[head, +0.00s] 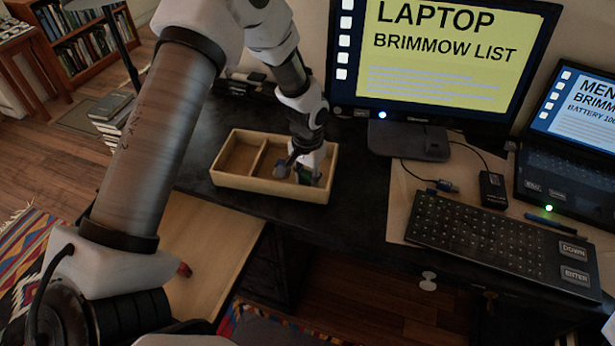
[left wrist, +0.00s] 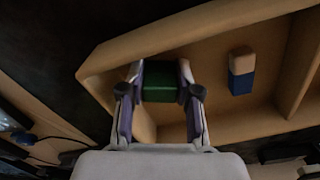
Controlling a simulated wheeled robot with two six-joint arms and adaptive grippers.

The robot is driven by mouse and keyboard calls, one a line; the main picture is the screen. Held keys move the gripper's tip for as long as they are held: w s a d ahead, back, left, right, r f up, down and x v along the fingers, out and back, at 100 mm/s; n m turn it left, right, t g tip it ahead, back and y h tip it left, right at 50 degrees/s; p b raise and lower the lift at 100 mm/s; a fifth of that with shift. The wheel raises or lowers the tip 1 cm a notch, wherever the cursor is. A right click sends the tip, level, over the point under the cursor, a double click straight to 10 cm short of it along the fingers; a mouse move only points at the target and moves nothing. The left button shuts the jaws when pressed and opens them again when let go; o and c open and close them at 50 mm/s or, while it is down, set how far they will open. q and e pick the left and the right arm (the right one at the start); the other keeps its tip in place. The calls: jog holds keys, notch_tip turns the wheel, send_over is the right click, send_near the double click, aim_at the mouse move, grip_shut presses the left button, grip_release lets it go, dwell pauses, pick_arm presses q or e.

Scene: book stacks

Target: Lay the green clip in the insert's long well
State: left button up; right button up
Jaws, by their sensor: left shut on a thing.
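The insert (head: 272,187) is a shallow wooden tray on the dark desk, split by a cross divider. Its longer well is on the right in the head view. My left gripper (head: 308,172) reaches down into that well, near its right end. In the left wrist view my left gripper (left wrist: 160,95) is shut on the green clip (left wrist: 160,82), a dark green block between the two fingertips. The clip is inside the well's outline. I cannot tell whether it touches the floor. My right gripper is not in view.
A blue and white eraser (left wrist: 241,72) lies in the same well, between the clip and the divider (left wrist: 299,65). A monitor stand (head: 408,140), a keyboard (head: 500,245) and a small black box (head: 492,190) stand to the right of the insert.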

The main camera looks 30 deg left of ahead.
aim_at(308, 174)
pick_arm(q)
jog(key=shift+f, duration=0.15)
jog(key=o, duration=0.8)
notch_tip(308, 174, up, 12)
jog(key=shift+r, duration=0.2)
